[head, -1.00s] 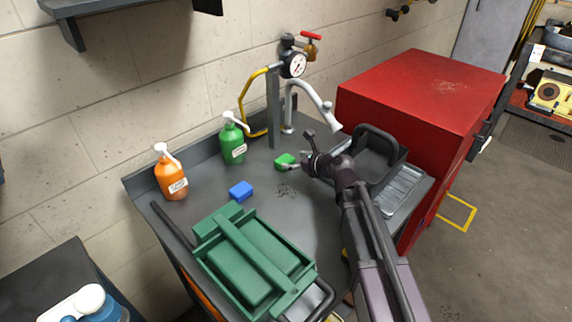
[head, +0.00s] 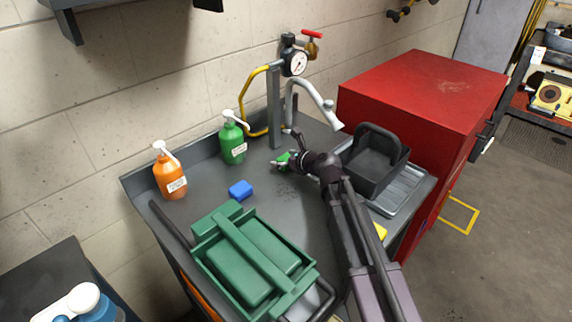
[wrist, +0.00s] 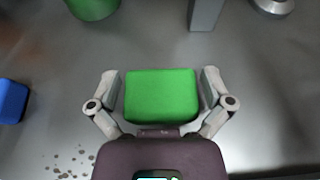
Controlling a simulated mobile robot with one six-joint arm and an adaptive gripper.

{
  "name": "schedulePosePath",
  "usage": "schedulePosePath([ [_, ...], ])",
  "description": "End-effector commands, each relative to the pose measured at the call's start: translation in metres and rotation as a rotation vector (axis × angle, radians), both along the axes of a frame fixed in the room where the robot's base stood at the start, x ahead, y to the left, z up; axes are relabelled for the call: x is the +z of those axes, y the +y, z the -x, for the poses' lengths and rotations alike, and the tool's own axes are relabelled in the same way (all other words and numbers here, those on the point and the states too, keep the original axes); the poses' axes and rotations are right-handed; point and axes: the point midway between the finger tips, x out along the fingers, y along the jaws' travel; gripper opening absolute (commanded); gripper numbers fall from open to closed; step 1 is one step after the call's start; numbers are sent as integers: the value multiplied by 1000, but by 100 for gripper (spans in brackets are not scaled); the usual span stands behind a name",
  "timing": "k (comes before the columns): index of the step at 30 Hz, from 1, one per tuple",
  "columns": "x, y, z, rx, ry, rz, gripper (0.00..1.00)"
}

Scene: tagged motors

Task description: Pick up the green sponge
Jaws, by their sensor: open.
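The green sponge (wrist: 161,95) lies on the grey bench top, between the two open fingers of my gripper (wrist: 161,88) in the wrist view. A narrow gap shows between the sponge and each finger. In the head view the sponge (head: 283,157) is partly hidden by my gripper (head: 280,162), which is low over the bench. The gripper holds nothing.
A blue sponge (head: 240,190) lies to the left, and a green toolbox (head: 213,262) stands in front. Green (head: 233,143) and orange (head: 170,176) pump bottles stand along the back left. A black caddy (head: 376,172) is at right, and a faucet post (head: 274,110) stands behind.

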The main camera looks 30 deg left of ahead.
Motion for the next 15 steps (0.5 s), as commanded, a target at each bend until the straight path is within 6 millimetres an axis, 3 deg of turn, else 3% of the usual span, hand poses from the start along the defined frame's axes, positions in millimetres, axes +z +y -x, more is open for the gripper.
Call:
schedulePosePath([
  [15,0,-1,0,-1,0,0,97],
])
